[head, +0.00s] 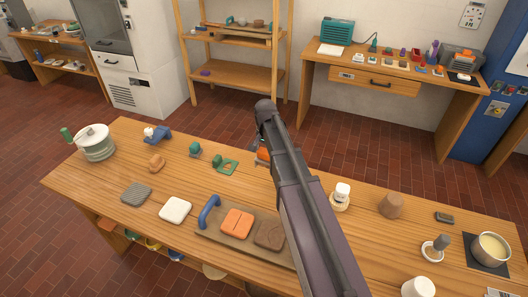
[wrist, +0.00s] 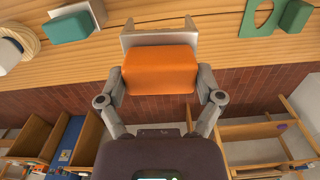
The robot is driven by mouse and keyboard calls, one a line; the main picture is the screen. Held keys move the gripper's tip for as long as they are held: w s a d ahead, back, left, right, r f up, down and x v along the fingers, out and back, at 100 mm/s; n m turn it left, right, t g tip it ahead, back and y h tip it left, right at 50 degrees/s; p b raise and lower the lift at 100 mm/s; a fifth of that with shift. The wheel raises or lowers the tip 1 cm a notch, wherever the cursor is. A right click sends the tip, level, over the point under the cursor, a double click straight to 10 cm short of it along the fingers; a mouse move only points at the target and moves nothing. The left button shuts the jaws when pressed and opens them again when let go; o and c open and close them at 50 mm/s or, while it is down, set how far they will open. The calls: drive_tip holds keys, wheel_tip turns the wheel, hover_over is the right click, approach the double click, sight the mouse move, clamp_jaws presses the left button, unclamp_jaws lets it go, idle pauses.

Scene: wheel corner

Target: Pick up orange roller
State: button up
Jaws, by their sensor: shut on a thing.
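The orange roller (wrist: 159,70) shows in the wrist view as a rounded orange block between the fingers of my gripper (wrist: 161,78). The gripper is shut on it, one finger against each side. A light grey bracket-like piece (wrist: 158,40) shows just beyond the roller; I cannot tell if it is joined to it. In the head view only a small orange patch of the roller (head: 262,154) shows left of my arm, near the table's far edge. My arm hides the rest and most of the gripper. Whether the roller touches the table is unclear.
On the wooden table (head: 110,170) a green bracket (head: 226,166) and a green knob-like piece (head: 195,149) stand left of the roller. A white-capped jar (head: 340,196) and a brown cup (head: 391,205) stand right of my arm.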

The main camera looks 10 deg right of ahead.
idle(0.5)
drive_tip(key=o, duration=0.5)
drive_tip(key=c, duration=0.5)
drive_tip(key=shift+d, duration=0.1)
